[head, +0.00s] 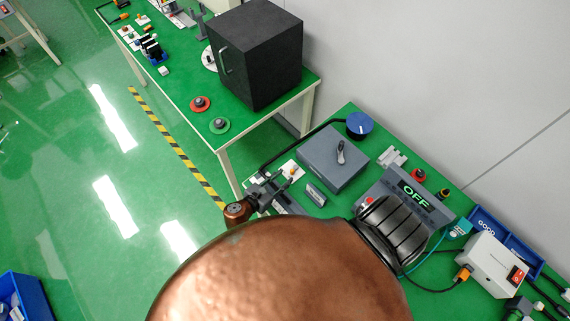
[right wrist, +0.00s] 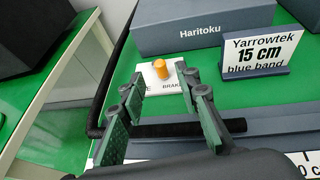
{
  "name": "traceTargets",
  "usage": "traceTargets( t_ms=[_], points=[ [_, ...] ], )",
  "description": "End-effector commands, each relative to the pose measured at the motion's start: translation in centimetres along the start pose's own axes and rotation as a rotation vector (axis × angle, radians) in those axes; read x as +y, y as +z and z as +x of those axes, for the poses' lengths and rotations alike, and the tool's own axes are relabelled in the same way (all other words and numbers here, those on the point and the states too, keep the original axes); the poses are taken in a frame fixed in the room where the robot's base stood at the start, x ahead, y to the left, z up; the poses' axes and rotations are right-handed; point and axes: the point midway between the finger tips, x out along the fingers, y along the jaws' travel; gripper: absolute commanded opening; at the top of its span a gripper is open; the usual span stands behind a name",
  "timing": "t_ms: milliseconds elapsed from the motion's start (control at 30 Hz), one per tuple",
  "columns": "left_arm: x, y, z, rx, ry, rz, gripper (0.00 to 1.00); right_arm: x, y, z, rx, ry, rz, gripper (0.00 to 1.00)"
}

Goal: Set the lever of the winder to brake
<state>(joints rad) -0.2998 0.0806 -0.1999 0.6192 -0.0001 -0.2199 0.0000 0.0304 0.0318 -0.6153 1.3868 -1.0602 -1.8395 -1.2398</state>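The word BRAKE is printed below the peg; the other label is mostly hidden, with only a final E showing. In the head view the plate (head: 292,168) lies left of the grey box. My right gripper (right wrist: 160,84) is open around the front of the plate, one finger left and one right, the right fingertip close to the peg. I cannot tell whether they touch. It also shows in the head view (head: 268,188). My left gripper is not seen.
A small sign (head: 316,194) reads "Yarrowtek 15 cm blue band". A unit with an OFF display (head: 415,196) is at right. A black cabinet (head: 262,55) stands on another table.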

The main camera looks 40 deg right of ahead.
Motion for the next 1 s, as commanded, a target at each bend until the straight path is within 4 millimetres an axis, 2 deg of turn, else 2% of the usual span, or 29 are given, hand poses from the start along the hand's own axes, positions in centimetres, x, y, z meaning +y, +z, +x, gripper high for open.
traceTargets(
  t_ms=[300, 433, 600, 833, 1000],
  points=[
    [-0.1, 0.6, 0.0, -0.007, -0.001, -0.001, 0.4, 0.3, 0.0, 4.7, -0.003, 0.006, -0.003, 0.3],
    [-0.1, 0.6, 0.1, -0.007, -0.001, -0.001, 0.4, 0.3, -0.1, 6.1, 0.0, 0.006, -0.003, 0.3],
    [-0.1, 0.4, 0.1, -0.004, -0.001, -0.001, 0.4, 0.2, 0.0, 6.9, 0.0, 0.005, -0.002, 0.3],
    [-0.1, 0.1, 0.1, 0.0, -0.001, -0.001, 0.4, 0.2, 0.0, 6.9, 0.0, 0.004, -0.001, 0.29],
    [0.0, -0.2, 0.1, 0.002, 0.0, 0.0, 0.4, 0.1, 0.0, 6.9, 0.0, 0.003, -0.001, 0.18]
  ],
)
